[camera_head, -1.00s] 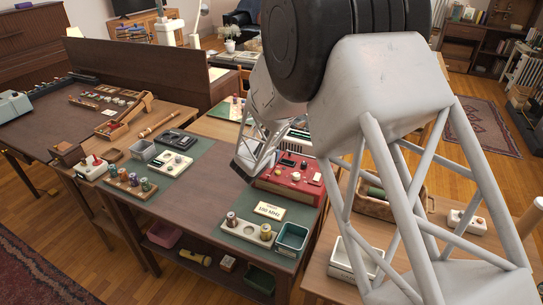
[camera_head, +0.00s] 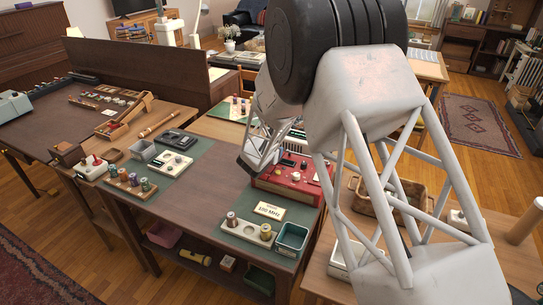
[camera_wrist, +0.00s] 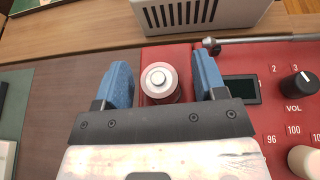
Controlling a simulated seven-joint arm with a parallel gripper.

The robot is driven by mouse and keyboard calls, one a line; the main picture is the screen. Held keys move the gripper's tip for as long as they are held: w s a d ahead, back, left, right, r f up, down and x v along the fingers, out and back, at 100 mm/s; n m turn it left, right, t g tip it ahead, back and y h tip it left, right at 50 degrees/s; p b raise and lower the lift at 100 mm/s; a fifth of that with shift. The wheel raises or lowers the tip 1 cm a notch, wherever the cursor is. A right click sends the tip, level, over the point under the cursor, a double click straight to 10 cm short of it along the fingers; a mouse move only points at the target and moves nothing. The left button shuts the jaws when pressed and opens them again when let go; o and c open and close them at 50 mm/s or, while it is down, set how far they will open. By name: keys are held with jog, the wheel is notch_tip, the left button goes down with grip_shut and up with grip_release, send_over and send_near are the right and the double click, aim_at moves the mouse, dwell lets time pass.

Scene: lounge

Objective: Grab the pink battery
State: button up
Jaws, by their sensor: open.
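In the wrist view, a battery (camera_wrist: 160,80) stands upright on the red radio (camera_wrist: 222,75). I see it from above: a pale pinkish-grey top with a small round cap, and a darker reddish side. My gripper (camera_wrist: 162,68) is open, with one blue finger to the left of the battery and one to the right. Gaps show between the battery and both fingers. In the head view, my gripper (camera_head: 258,155) is over the left part of the red radio (camera_head: 288,190), and the battery cannot be made out there.
The radio has a dark knob (camera_wrist: 299,84) and a metal rod (camera_wrist: 262,40) right of the battery. A pale slotted box (camera_wrist: 195,14) is just beyond it. In the head view, a spool tray (camera_head: 247,232) and a green bin (camera_head: 291,239) stand in front of the radio.

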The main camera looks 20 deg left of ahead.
dwell(0.3)
jog(key=c, duration=1)
jog(key=shift+r, duration=0.1)
jog(key=shift+c, duration=0.2)
jog(key=shift+r, duration=0.7)
notch_tip(320, 180, up, 2)
jog(key=shift+r, duration=0.1)
jog(key=s+d+r, duration=0.1)
jog(key=s+d, duration=0.8)
jog(key=s, duration=0.4)
jog(key=shift+d, duration=0.15)
jog(key=shift+r, duration=0.1)
